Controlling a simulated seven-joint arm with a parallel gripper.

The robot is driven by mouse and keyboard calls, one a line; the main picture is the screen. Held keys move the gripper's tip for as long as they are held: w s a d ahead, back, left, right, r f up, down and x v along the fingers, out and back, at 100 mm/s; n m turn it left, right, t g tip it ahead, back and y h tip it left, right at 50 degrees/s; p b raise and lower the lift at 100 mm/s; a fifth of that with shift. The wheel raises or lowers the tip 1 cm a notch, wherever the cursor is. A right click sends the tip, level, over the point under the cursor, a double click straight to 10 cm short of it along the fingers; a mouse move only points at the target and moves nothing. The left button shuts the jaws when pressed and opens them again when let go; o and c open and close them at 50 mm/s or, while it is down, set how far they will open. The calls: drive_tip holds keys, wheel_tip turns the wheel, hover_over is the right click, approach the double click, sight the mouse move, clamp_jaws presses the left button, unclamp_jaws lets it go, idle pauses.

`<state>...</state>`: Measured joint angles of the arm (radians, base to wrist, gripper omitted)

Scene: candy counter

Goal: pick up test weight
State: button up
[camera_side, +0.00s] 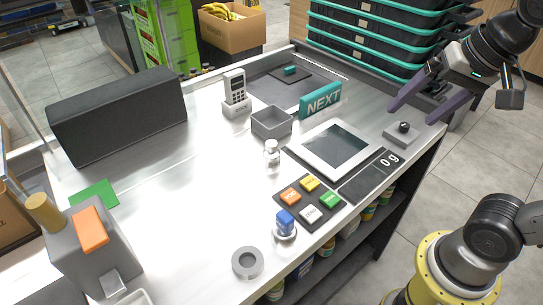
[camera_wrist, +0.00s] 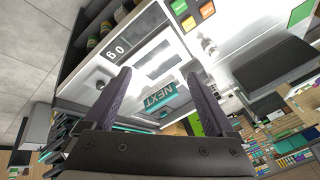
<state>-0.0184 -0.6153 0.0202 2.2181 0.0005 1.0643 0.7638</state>
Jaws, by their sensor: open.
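A small shiny metal piece with a narrower top (camera_side: 271,155), which looks like the test weight, stands upright on the white counter left of the scale (camera_side: 311,153). It seems to show in the wrist view as a shiny spot (camera_wrist: 208,46), too small to be sure. The scale's display (camera_side: 389,160) reads 0 g. My gripper (camera_side: 412,116) is open and empty above the counter's right end, near a grey block with a black knob (camera_side: 403,128). In the wrist view my gripper (camera_wrist: 158,73) has its fingers wide apart, with the scale beyond them.
A teal NEXT sign (camera_side: 320,100), a grey open box (camera_side: 271,133) and a card reader (camera_side: 235,88) stand behind the weight. Colored buttons (camera_side: 310,184) and a blue-topped item (camera_side: 285,223) are in front. Stacked black crates (camera_side: 375,42) stand behind the counter. Its left middle is clear.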

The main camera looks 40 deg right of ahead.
drive_tip(key=w+a+r+m+g, duration=0.2)
drive_tip(key=w+r+m, duration=0.25)
drive_tip(key=w, duration=0.55)
drive_tip(key=m+g, duration=0.3)
drive_tip(key=m, duration=0.1)
hover_over(271, 154)
drive_tip(key=w+d, duration=0.1)
wheel_tip(271, 154, down, 11)
drive_tip(key=shift+n, duration=0.25)
wheel_tip(271, 154, down, 10)
drive_tip(key=shift+a+r, duration=0.15)
drive_tip(key=shift+s+f, duration=0.1)
drive_tip(key=shift+f, duration=2.75)
drive_tip(key=shift+c, duration=0.3)
clamp_jaws()
drive_tip(key=shift+r, duration=0.1)
